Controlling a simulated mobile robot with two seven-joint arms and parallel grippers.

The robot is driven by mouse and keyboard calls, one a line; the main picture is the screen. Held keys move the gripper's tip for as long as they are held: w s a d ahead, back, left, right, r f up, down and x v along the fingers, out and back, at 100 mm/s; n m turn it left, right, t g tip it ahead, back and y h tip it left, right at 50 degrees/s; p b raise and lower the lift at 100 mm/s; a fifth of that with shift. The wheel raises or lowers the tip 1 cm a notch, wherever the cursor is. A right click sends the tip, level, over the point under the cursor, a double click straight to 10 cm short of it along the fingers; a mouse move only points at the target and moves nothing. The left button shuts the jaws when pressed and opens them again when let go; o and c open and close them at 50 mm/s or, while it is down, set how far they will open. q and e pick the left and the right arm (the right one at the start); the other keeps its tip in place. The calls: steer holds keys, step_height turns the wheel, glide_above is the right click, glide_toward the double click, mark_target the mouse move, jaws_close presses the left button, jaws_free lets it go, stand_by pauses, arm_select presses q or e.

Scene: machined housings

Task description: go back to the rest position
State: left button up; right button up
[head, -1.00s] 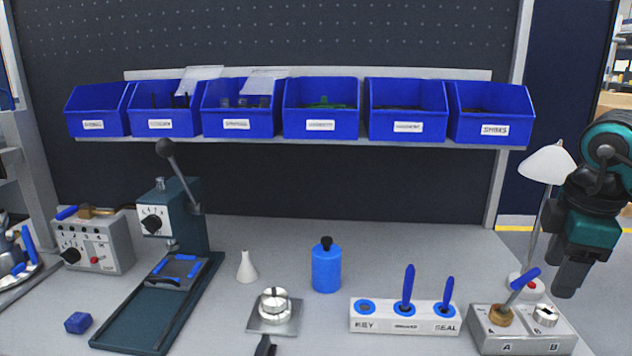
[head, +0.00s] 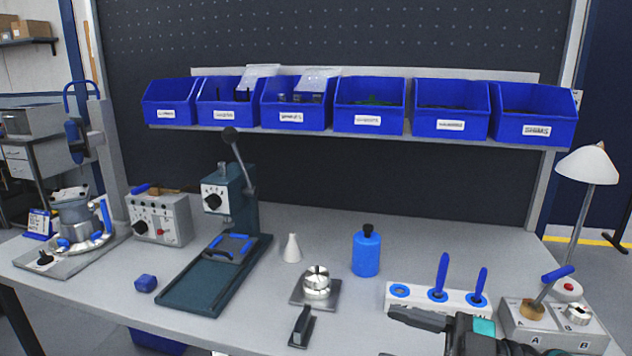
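My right gripper (head: 388,333) is at the bottom edge of the head view, right of centre. Its dark fingers point left in front of the white KEY/SEAL block, with a gap between them and nothing visible in it. The lower finger is partly cut off by the picture edge. My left gripper is not in view.
The KEY/SEAL block (head: 452,297) and the A/B box (head: 552,326) are nearest my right gripper. A black-handled piece (head: 302,326), a round metal part (head: 317,283) and a blue bottle (head: 366,253) stand nearby. A green press (head: 215,275) stands left. Blue bins (head: 368,105) line the back shelf.

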steer(key=s+d+f+m+t+h, duration=0.2)
steer(key=f+m+h, duration=0.3)
steer(key=f, duration=0.3)
steer(key=s+d+f+m+t+h, duration=0.1)
steer(key=f+m+t+h, duration=0.1)
steer(key=f+m+h, duration=0.3)
steer(key=s+d+f+m+t+h, duration=0.2)
steer(key=f+m+h, duration=0.3)
steer(key=f, duration=0.5)
steer(key=shift+s+d+f+m+t+h, duration=0.3)
steer(key=shift+s+d+f+m+t, duration=0.1)
steer(key=shift+m, duration=0.2)
steer(key=s+f+g, duration=0.1)
steer(key=s+f, duration=0.2)
steer(key=s+a+f+g, duration=0.1)
steer(key=shift+s+f+g+h, duration=0.3)
steer(key=shift+f, duration=0.05)
steer(key=shift+c, duration=0.8)
